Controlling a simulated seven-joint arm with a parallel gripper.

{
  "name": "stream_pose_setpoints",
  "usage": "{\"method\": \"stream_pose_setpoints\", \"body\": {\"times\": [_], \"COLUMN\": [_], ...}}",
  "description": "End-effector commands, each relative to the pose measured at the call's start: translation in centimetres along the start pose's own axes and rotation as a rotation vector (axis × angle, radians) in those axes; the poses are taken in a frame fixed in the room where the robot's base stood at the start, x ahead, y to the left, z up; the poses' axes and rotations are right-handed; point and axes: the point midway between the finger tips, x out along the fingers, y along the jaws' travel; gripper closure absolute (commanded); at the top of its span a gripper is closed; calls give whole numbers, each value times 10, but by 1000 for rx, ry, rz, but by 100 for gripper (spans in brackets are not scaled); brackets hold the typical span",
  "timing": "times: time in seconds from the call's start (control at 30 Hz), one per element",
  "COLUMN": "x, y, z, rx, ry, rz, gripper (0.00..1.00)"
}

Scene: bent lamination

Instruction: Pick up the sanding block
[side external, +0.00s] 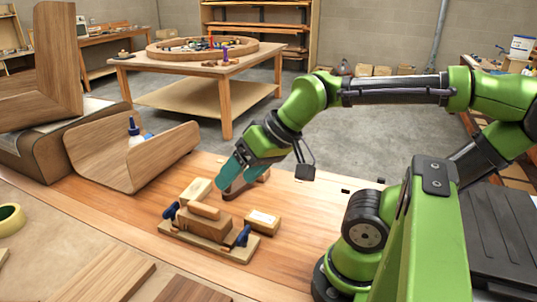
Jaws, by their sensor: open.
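My gripper (229,183), with teal fingers, points down and left over the wooden bench. Its jaws are open. A brown block with a reddish-brown lower side (246,184) lies right behind and beside the fingers, partly hidden by them; I cannot tell whether they touch it. A pale wood block (196,190) is just left of the fingertips. A small tan block with a white label on top (263,221) lies in front and to the right. I cannot tell for sure which block is the sanding block.
A wooden piece with dark blue clamps (205,224) sits on a flat board in front of my gripper.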

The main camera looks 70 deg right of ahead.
Motion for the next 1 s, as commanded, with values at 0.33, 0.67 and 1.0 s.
{"method": "stream_pose_setpoints", "body": {"times": [0.33, 0.67, 1.0], "x": [38, 51, 78], "y": [69, 154, 166], "z": [-28, -44, -21], "rx": [72, -221, -304], "ry": [-189, -557, -593], "rz": [211, 318, 295], "gripper": [28, 28, 28]}}
